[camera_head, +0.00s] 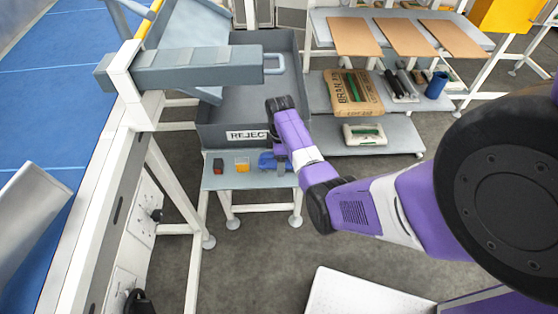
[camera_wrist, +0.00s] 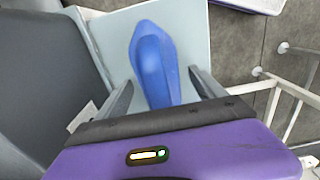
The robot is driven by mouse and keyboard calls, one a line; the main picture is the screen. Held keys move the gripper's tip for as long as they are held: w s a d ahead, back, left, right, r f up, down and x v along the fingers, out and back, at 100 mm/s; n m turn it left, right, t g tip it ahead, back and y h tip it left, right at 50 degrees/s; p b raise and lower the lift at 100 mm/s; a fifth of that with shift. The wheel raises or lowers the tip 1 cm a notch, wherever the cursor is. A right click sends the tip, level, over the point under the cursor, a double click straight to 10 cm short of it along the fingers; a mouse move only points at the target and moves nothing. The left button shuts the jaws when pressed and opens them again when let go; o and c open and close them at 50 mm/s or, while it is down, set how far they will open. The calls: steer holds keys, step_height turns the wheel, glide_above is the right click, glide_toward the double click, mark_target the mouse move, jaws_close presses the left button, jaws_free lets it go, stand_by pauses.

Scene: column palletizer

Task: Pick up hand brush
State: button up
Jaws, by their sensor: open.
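The hand brush is a blue, elongated, rounded object (camera_wrist: 153,62) lying on a pale grey-green shelf (camera_wrist: 196,40) in the wrist view. In the head view, the brush (camera_head: 266,161) shows in part beside my gripper (camera_head: 281,156), on the right part of the shelf (camera_head: 222,182). My gripper (camera_wrist: 160,80) is open, with one finger on each side of the brush's near part. Neither finger visibly touches it. The brush's near end is hidden behind the gripper body in the wrist view. I cannot tell the height of the fingertips above the shelf.
A grey bin labelled REJECT (camera_head: 246,135) stands directly behind the shelf. A small red-and-black item (camera_head: 218,165) and a yellow item (camera_head: 242,163) sit left of the brush. A conveyor frame (camera_head: 122,150) stands left. A rack (camera_head: 385,136) with a brown sack (camera_head: 352,94) stands right.

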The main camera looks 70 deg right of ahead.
steer(key=c, duration=1.6)
steer(key=shift+o, duration=0.2)
steer(key=shift+s+a+r+b, duration=0.1)
steer(key=shift+a+r+b, duration=0.05)
steer(key=shift+r+b, duration=0.2)
step_height(320, 180, up, 6)
steer(key=shift+a+r+b, duration=0.15)
steer(key=shift+r+b, duration=0.05)
steer(key=shift+b, duration=0.15)
steer(key=s+a+b, duration=0.1)
steer(key=s+a, duration=0.2)
steer(key=a, duration=0.6)
steer(key=s+a+b, duration=0.1)
steer(key=s+a, duration=0.3)
steer(key=a, duration=0.4)
steer(key=shift+s+a, duration=0.25)
steer(key=shift+a, duration=0.15)
